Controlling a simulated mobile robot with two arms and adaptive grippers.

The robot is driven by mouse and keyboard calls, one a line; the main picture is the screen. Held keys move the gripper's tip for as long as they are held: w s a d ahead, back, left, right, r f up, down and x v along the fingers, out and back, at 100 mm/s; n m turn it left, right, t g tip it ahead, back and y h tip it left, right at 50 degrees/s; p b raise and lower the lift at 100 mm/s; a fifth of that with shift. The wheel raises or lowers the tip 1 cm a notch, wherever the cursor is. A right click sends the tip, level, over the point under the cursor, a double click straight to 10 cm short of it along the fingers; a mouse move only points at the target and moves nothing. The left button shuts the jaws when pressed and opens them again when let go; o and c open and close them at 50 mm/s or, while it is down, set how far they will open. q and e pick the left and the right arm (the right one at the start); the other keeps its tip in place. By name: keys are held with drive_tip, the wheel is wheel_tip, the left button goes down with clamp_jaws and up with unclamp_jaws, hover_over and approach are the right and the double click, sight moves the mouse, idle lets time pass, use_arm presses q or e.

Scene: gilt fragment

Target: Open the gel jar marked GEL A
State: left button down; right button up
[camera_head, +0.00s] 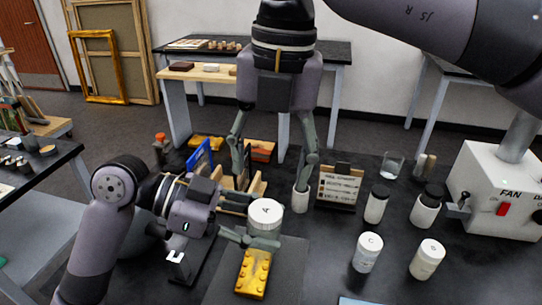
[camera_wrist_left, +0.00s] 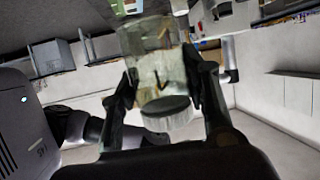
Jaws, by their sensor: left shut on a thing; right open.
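The gel jar has a white lid (camera_head: 266,213) marked A and is held upright above the dark bench. My left gripper (camera_head: 245,222) is shut around the jar's body below the lid. In the left wrist view the clear jar body (camera_wrist_left: 160,75) sits between both fingers, and its lid (camera_wrist_left: 168,113) is on. My right gripper (camera_head: 272,182) is open and empty, pointing down above and behind the jar, with its fingers spread wide. Most of the jar body is hidden in the head view.
A yellow gilt piece (camera_head: 252,274) lies on a dark mat in front of the jar. White-lidded jars marked C (camera_head: 367,252) and B (camera_head: 427,258) stand right, with dark-lidded jars (camera_head: 376,204) behind. A small sign (camera_head: 339,187) and fan box (camera_head: 497,190) stand beyond.

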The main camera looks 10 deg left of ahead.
sight(266, 209)
drive_tip(key=shift+r+m, duration=0.1)
drive_tip(key=shift+m, duration=0.3)
drive_tip(key=f, duration=0.8)
drive_tip(key=shift+a, duration=0.35)
drive_tip(key=shift+r, duration=0.1)
drive_tip(key=c, duration=1.2)
drive_tip(key=n, duration=0.6)
drive_tip(key=shift+c, duration=0.2)
drive_tip(key=n, duration=0.3)
drive_tip(key=shift+n, duration=0.4)
drive_tip(key=n, duration=0.3)
drive_tip(key=shift+n, duration=0.3)
